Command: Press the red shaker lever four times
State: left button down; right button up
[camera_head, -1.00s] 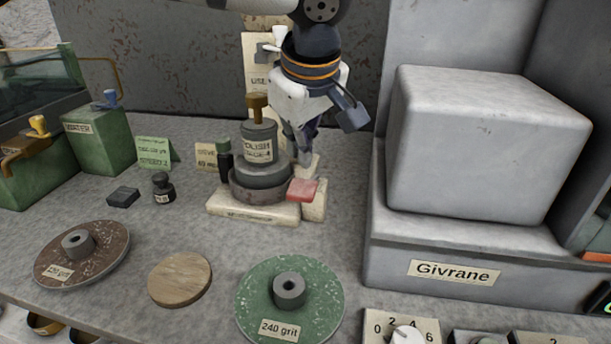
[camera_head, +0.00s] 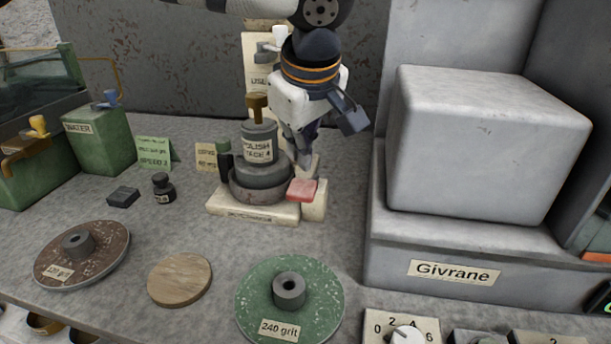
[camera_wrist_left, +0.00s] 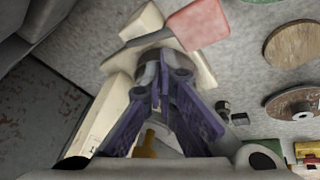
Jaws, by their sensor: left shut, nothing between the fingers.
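The red shaker lever (camera_head: 302,189) sticks out at the front right of the cream shaker base (camera_head: 252,209), beside its cream block (camera_head: 315,206). A grey cylindrical polish bottle (camera_head: 259,146) stands upright in the dark round holder on the base. My left gripper (camera_head: 302,163) points down just behind the red lever, right of the bottle, with its fingers shut and empty. In the left wrist view the red lever (camera_wrist_left: 199,24) lies beyond the fingertips (camera_wrist_left: 160,88); I cannot tell whether they touch its arm. My right gripper is not in view.
A green 240 grit disc (camera_head: 265,300), a wooden disc (camera_head: 180,279) and a brown disc (camera_head: 108,243) lie in front. A small dark bottle (camera_head: 163,188) stands to the left. A large grey machine (camera_head: 480,140) labelled Givrane blocks the right side.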

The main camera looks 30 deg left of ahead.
aim_at(300, 178)
pick_arm(q)
jog(key=shift+s+f, duration=0.1)
jog(key=shift+f, duration=0.1)
jog(key=shift+s+d+f, duration=0.1)
jog(key=shift+s+f, duration=0.15)
jog(key=shift+f, duration=0.35)
jog(key=shift+s+d+f, duration=0.1)
jog(key=shift+s+f, duration=0.15)
jog(key=shift+f, duration=0.3)
jog(key=shift+s+f, duration=0.25)
jog(key=shift+f, duration=0.35)
dwell(1.6)
dwell(0.4)
jog(key=shift+w+a+r, duration=0.1)
jog(key=shift+w+r, duration=0.2)
jog(key=shift+r, duration=0.4)
jog(key=shift+w+a+r, duration=0.1)
jog(key=shift+w+r, duration=0.2)
jog(key=shift+r, duration=0.45)
jog(key=shift+w+r, duration=0.3)
jog(key=shift+r, duration=0.4)
jog(key=shift+w+a+r, duration=0.1)
jog(key=shift+w+r, duration=0.25)
jog(key=shift+r, duration=0.4)
jog(key=shift+w+a+r, duration=0.1)
jog(key=shift+w+r, duration=0.2)
jog(key=shift+r, duration=0.5)
jog(key=shift+w+a+r, duration=0.1)
jog(key=shift+w+r, duration=0.25)
jog(key=shift+r, duration=0.4)
